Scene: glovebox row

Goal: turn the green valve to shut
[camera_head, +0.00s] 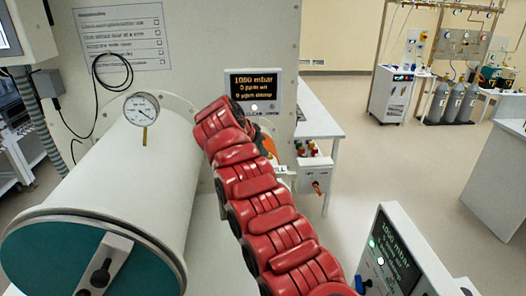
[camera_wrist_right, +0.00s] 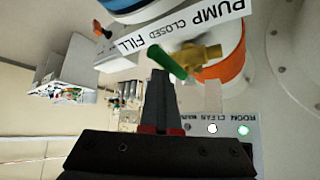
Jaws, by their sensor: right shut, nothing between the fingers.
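In the right wrist view the green valve handle (camera_wrist_right: 167,60) is a short green bar on a brass valve body (camera_wrist_right: 202,60). It lies just below a white label (camera_wrist_right: 180,27) reading PUMP, CLOSED, FILL; its free end is near the CLOSED and FILL words, but its exact setting is unclear. My right gripper (camera_wrist_right: 159,76) is shut and empty. Its dark fingertips appear just below the handle; contact cannot be told. In the head view my red right arm hides the valve and the fingers. My left gripper is not in view.
An orange ring (camera_wrist_right: 234,62) sits behind the brass body. A white cylindrical chamber (camera_head: 125,180) with a gauge (camera_head: 141,108) stands left of my arm. Another panel (camera_head: 392,255) stands at lower right. Open floor lies beyond.

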